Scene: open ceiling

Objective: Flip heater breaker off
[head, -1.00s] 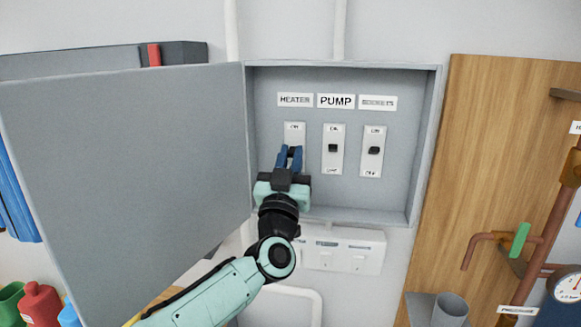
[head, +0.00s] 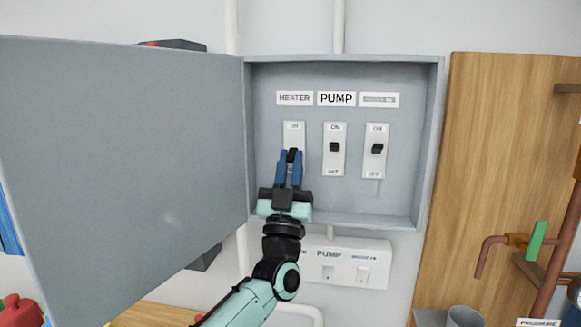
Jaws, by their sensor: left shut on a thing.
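The grey breaker box (head: 431,150) is open on the wall, its door (head: 130,170) swung out to the left. Inside, a HEATER label (head: 294,98) sits above the heater breaker (head: 294,130), a white plate with ON at its top. My left gripper (head: 290,155) is in front of this plate, its blue fingers closed on the small black toggle. The fingers hide the lower part of the plate. The pump breaker (head: 334,165) and the sockets breaker (head: 376,165) stand to the right, apart from the gripper, each with a black toggle. My right gripper is out of view.
A white switch panel (head: 345,262) is on the wall below the box. A wooden board (head: 490,150) with a copper pipe and green-handled valve (head: 536,240) is at the right. The open door bounds the left side.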

